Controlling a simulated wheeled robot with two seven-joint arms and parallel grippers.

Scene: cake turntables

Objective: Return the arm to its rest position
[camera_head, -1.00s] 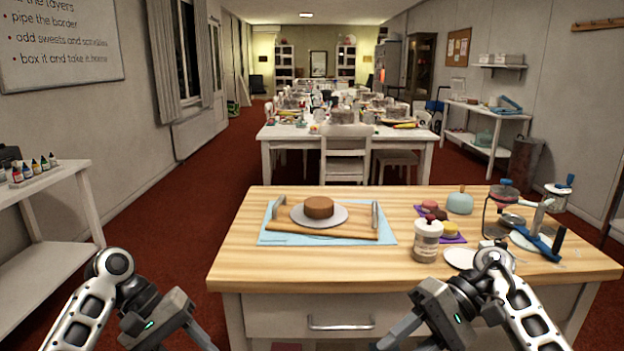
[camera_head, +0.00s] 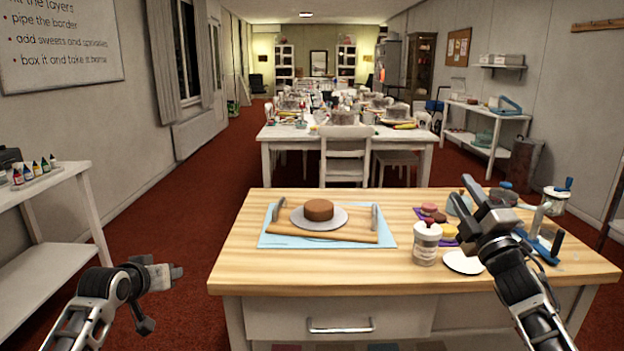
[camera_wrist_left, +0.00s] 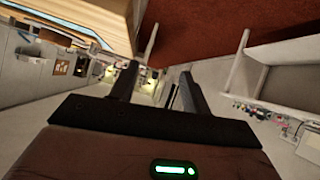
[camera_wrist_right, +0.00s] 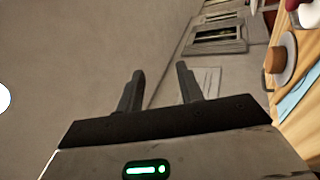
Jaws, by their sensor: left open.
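My right gripper (camera_head: 484,192) is raised over the right part of the wooden table in the head view, its fingers pointing up and away. In the right wrist view (camera_wrist_right: 160,72) its two fingers stand apart with nothing between them. My left gripper (camera_head: 172,277) is low at the left, off the table's left edge, turned sideways. In the left wrist view (camera_wrist_left: 157,82) its fingers are apart and empty. A brown cake (camera_head: 319,209) sits on a white plate (camera_head: 300,222) on a wooden board (camera_head: 290,230), clear of both grippers.
The wooden table (camera_head: 240,270) also holds a white jar (camera_head: 426,243), a white disc (camera_head: 463,262) and a stand (camera_head: 540,222), near the right arm. A white side shelf (camera_head: 75,180) with small bottles stands at the left. Red floor lies open between shelf and table.

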